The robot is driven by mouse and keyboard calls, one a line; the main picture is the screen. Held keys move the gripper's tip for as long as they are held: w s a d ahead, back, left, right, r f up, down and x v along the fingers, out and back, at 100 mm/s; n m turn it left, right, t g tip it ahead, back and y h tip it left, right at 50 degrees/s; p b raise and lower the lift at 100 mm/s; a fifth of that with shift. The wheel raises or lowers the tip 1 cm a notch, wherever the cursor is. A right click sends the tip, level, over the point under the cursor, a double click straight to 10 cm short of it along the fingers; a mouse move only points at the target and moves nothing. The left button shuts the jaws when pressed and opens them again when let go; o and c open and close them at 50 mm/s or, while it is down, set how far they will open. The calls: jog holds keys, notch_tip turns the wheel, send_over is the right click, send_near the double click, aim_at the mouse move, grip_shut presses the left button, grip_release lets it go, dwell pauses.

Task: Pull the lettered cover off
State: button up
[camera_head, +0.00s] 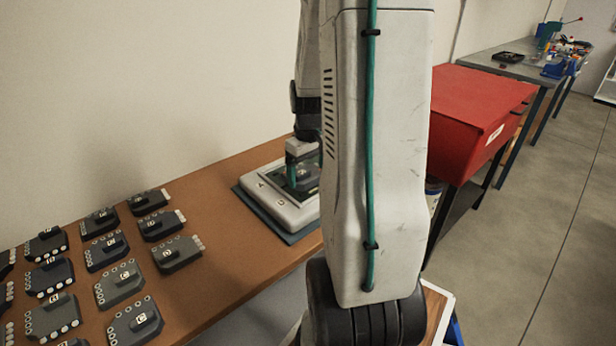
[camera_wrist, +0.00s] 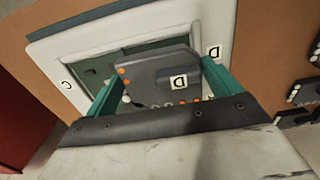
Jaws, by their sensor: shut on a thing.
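A dark grey cover (camera_wrist: 150,72) marked with a letter D shows in the wrist view, with orange and pale round spots along its edges. My gripper (camera_wrist: 163,68) has one teal finger on each side of it and is shut on it. The cover lies over part of the dark green opening of a white-framed unit (camera_wrist: 75,48). I cannot tell whether it touches the opening. The frame carries letter labels, C at left and D at right. In the head view my gripper (camera_head: 301,176) points down over the white unit (camera_head: 290,215); my arm hides its right side.
Several similar grey lettered pieces (camera_head: 118,284) lie in rows on the brown table (camera_head: 215,185) at left. The unit stands on a blue-grey mat (camera_head: 262,214). A red box (camera_head: 475,105) stands right of the table, with a cluttered workbench (camera_head: 515,60) behind.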

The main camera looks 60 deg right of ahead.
notch_tip(320, 180, up, 14)
jog(key=shift+f, duration=0.2)
dwell(1.1)
